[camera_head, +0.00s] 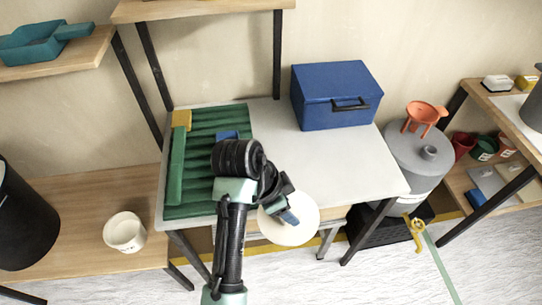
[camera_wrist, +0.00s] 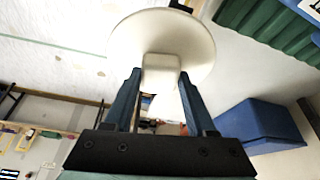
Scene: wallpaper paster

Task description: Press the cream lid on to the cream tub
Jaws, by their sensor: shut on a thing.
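The cream lid (camera_head: 300,232) is a round disc with a knob, held in the air past the front edge of the grey table. In the wrist view the lid (camera_wrist: 190,38) fills the top middle, its knob between the two blue fingers. My gripper (camera_head: 289,216) is shut on the knob; its fingers (camera_wrist: 160,80) show on both sides of it. The cream tub (camera_head: 125,236) stands upright on the wooden bench at the left, well apart from the lid and to its left. The tub is not seen in the wrist view.
A green ribbed tray (camera_head: 207,204) and a blue box (camera_head: 335,95) stand on the grey table (camera_head: 330,165). A black cylinder (camera_head: 25,225) stands left of the tub. A dark table leg stands to the tub's right. A grey drum (camera_head: 420,158) with an orange funnel is at the right.

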